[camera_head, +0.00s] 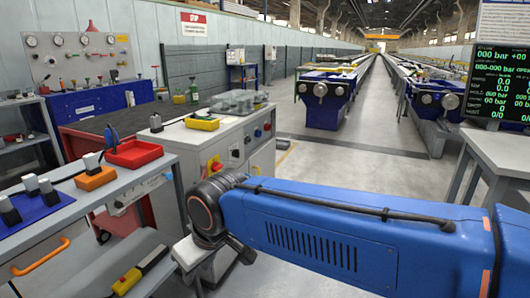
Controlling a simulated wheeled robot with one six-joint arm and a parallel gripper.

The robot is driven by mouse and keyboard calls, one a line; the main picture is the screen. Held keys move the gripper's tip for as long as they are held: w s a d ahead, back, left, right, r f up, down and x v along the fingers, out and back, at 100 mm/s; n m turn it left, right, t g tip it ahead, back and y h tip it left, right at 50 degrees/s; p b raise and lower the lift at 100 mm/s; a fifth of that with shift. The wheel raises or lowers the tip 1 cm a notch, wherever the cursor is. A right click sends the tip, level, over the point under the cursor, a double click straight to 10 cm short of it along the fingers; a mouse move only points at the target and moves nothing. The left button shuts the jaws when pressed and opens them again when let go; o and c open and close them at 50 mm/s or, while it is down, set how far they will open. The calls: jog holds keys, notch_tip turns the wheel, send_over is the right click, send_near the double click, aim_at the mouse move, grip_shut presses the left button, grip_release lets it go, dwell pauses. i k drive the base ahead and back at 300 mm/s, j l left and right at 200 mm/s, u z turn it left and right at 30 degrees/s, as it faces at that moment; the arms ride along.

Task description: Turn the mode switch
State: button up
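I cannot tell for certain which control is the mode switch. A red and yellow switch (213,165) sits on the front of the light grey cabinet (240,180) left of the middle. Several small buttons or knobs (258,132) are on the same front, to its right. My blue arm crosses the lower right and its dark joint hides the lower left part of this cabinet. My gripper is not clearly seen in this view, and I cannot see it touching any control.
At left stands a workbench (80,200) with a red tray (134,153) and an orange block (95,178). A wall panel with gauges (75,60) is behind. At right a display (498,85) stands over a white table (505,150). The floor (345,165) in the middle is clear.

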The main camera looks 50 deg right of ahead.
aim_at(236, 152)
jog(key=z, duration=1.15)
